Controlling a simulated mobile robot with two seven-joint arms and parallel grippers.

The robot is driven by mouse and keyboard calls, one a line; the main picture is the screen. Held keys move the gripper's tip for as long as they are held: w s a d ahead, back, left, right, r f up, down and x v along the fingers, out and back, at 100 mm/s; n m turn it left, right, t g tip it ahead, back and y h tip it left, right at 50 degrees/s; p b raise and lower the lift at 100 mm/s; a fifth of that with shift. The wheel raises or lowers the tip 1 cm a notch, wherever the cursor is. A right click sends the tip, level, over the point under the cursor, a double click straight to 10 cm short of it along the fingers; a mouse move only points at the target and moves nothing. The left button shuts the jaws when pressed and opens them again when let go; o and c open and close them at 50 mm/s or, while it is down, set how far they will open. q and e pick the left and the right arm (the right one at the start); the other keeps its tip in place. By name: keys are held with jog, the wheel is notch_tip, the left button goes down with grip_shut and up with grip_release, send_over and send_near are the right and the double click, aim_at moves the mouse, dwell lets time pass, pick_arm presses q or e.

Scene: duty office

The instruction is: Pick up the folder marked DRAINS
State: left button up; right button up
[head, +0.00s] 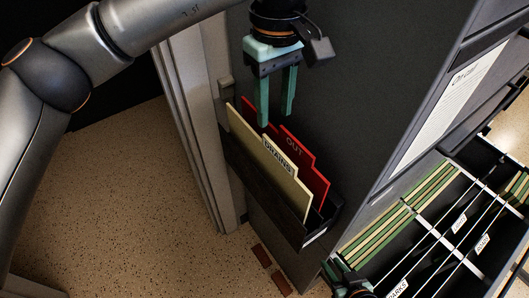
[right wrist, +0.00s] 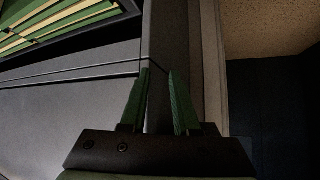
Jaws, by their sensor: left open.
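The cream folder marked DRAINS (head: 270,160) stands tilted in a black wall pocket (head: 262,193) on the side of a dark grey cabinet. A red card marked OUT (head: 306,167) stands right behind it. My left gripper (head: 276,116) points down with its green fingers apart and nothing between them. Its fingertips overlap the top edge of the red card in the head view; I cannot tell whether they touch it. My right gripper (head: 338,270) is partly cut off at the bottom of the head view. In the right wrist view its fingers (right wrist: 158,85) are apart and empty.
An open drawer (head: 428,226) with green and cream hanging files and white tabs is at the lower right. A printed sheet (head: 455,100) is on the cabinet front. A pale post (head: 195,130) stands left of the pocket. Speckled floor (head: 120,200) is clear at the left.

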aim_at(271, 150)
pick_arm(q)
notch_tip(271, 150, down, 6)
jog(key=shift+s+f+p, duration=0.1)
jog(key=shift+p, duration=0.25)
jog(key=shift+w+a+f+p, duration=0.1)
jog(key=shift+f+p, duration=0.3)
jog(key=shift+f, duration=1.15)
jog(key=shift+w+a+f+p, duration=0.1)
jog(key=shift+f+p, duration=0.25)
jog(key=shift+f, duration=1.15)
pick_arm(e)
jog(key=shift+s+r, duration=0.5)
jog(key=shift+r, duration=0.35)
pick_arm(q)
jog(key=shift+c, duration=0.4)
grip_shut()
